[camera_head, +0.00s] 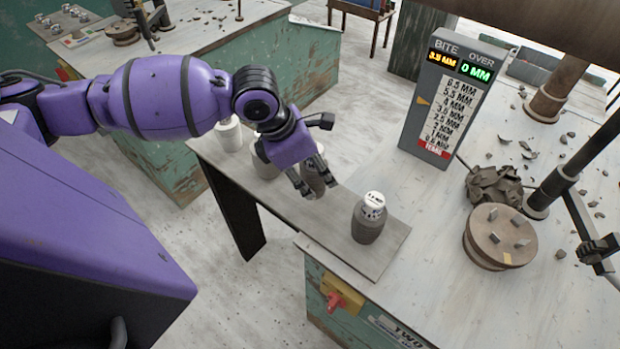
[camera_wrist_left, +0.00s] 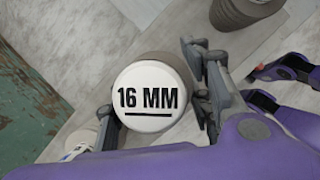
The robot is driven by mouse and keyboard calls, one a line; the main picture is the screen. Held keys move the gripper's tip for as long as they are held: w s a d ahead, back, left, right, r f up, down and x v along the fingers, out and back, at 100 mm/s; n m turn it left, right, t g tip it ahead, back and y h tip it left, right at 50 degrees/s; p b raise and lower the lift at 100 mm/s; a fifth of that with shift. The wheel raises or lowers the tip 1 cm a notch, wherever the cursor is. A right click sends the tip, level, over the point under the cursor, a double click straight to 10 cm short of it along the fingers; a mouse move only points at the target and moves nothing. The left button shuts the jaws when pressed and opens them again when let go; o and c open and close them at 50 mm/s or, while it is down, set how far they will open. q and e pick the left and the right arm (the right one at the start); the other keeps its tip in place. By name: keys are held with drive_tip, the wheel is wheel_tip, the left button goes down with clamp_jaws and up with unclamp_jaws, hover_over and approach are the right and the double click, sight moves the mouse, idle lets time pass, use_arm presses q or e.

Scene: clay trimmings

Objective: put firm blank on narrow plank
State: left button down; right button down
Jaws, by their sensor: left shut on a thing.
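Another dark grey blank (camera_head: 368,224) with a white marked top stands upright at the plank's near right end. Which blank is firm cannot be told.
A gauge board (camera_head: 443,95) stands on the right table, showing "3.5 MM" and "0 MM". A round wheel (camera_head: 500,236) with clay bits, a clay heap (camera_head: 493,186) and scattered trimmings lie right. Bare plank shows between the held blank and the right-end blank.

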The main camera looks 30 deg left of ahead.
sight(313, 183)
use_arm(q)
wheel_tip(313, 183, down, 4)
drive_tip(key=shift+d+r, duration=0.1)
drive_tip(key=shift+r, duration=0.15)
drive_tip(key=shift+f, duration=0.1)
use_arm(e)
drive_tip(key=shift+s+f, duration=0.15)
drive_tip(key=shift+s, duration=0.3)
use_arm(q)
drive_tip(key=shift+f, duration=0.1)
drive_tip(key=c, duration=1.1)
unclamp_jaws()
drive_tip(key=shift+o, duration=0.9)
use_arm(e)
drive_tip(key=shift+w, duration=0.55)
